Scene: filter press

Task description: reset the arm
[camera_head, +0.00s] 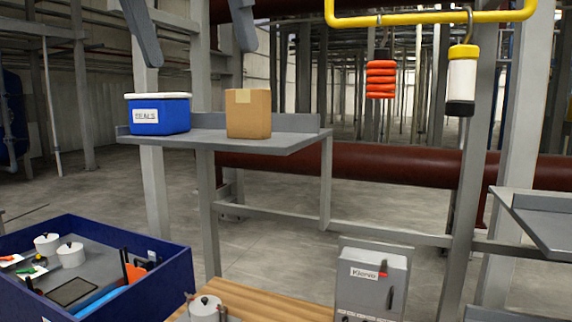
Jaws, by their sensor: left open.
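My left gripper (198,54) comes in at the top edge left of centre. Its two grey fingers are spread wide apart with nothing between them. It hangs above a grey shelf (290,143) that bears a blue tub with a white lid (159,115) and a brown cardboard box (249,114). The fingers touch neither of them. The rest of the left arm is out of the picture. My right gripper does not show.
A blue-walled bin (165,280) with white pots and tools stands lower left. A wooden top (265,300) bears another pot (205,308). A grey control box (371,282) stands beside it. An orange coil (380,78) and a white cylinder (462,80) hang from a yellow rail (430,17).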

